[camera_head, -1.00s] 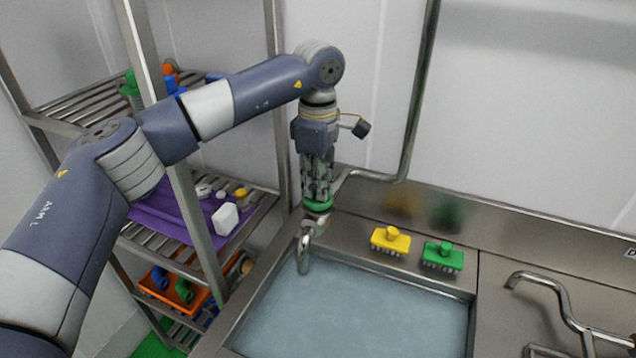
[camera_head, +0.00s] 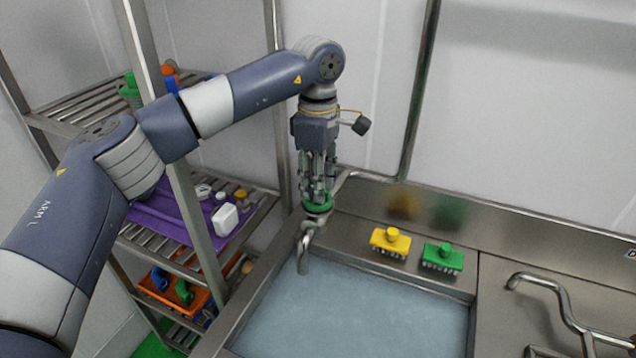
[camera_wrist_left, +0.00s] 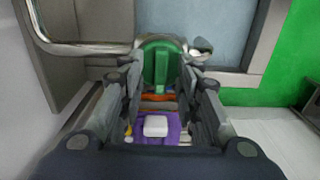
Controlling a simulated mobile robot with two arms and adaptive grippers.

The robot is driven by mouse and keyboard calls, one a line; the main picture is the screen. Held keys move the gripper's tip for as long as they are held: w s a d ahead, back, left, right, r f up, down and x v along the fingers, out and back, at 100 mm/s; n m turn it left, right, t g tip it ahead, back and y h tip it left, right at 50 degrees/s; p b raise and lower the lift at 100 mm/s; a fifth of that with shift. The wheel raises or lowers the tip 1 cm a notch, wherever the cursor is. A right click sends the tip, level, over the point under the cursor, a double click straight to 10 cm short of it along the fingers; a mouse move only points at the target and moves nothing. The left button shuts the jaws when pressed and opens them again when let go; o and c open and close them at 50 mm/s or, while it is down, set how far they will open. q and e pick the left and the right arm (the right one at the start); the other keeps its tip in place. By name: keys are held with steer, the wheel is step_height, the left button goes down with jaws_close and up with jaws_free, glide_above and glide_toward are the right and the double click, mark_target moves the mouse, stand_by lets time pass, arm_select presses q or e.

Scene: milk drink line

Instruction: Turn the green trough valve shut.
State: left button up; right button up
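The green trough valve (camera_head: 318,206) sits on the metal rim at the trough's back left corner, behind a curved spout (camera_head: 305,252). My left gripper (camera_head: 317,198) points straight down over it, fingertips at the valve's height. In the left wrist view the round green valve (camera_wrist_left: 162,62), with a raised bar across it, lies between the two fingertips. The fingers stand apart on either side, with gaps beside the bar. Whether they touch the valve's edge is unclear. My right gripper is in neither view.
The trough (camera_head: 350,315) holds water. A yellow brush (camera_head: 390,241) and a green brush (camera_head: 442,257) lie on its back ledge. A rack with a purple mat (camera_head: 165,222) and an orange tray (camera_head: 172,297) stands at left. A vertical pipe (camera_head: 418,90) rises close right of the gripper.

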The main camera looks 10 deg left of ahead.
arm_select(q)
step_height(320, 180, up, 11)
steer(key=shift+r, duration=0.15)
stand_by(0.4)
